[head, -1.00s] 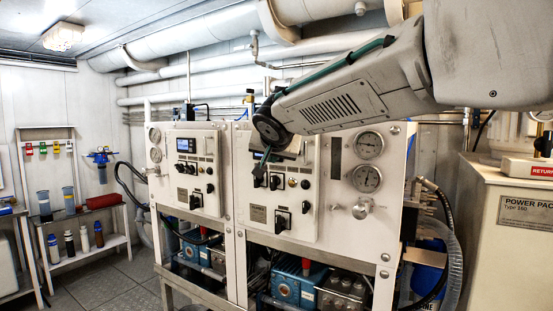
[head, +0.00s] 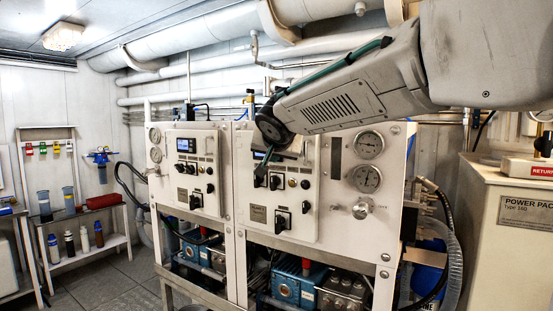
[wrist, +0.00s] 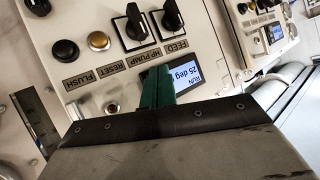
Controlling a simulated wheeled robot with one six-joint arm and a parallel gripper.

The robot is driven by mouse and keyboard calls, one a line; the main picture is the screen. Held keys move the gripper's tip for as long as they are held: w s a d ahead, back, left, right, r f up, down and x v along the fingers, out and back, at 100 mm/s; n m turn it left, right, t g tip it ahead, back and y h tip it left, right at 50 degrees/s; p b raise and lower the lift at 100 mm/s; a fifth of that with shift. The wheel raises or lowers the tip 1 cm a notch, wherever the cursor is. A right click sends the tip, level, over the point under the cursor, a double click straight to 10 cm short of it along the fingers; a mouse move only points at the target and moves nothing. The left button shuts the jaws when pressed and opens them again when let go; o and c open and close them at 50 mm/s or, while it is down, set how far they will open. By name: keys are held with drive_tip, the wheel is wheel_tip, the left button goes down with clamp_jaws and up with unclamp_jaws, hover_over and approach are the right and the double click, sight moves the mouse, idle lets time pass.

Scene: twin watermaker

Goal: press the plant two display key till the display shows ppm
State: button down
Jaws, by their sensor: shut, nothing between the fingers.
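The plant two panel (head: 310,225) is the right-hand one of two white panels in the head view. Its lit display (wrist: 189,77) shows in the wrist view, turned over, and reads RUN and 25 deg. My gripper (wrist: 156,88) is shut and empty, with its green fingers pointing at the panel just beside the display. In the head view my gripper (head: 263,160) is in front of the panel's upper left part and covers the display there. I cannot make out the display key; the fingers may hide it. I cannot tell whether the fingertips touch the panel.
Black FEED (wrist: 172,18) and HP PUMP (wrist: 134,27) knobs stick out near the fingers, with RESET and FLUSH buttons beside them. The left panel has its own lit display (head: 186,145). Gauges (head: 368,146) sit right of my gripper. A power pack (head: 510,215) stands far right.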

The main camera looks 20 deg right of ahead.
drive_tip(key=shift+s+a, duration=0.1)
idle(0.3)
drive_tip(key=shift+s+a, duration=0.4)
drive_tip(key=shift+a, duration=0.1)
drive_tip(key=s+a, duration=0.1)
drive_tip(key=a, duration=0.1)
drive_tip(key=s+a, duration=0.2)
idle(0.4)
idle(0.7)
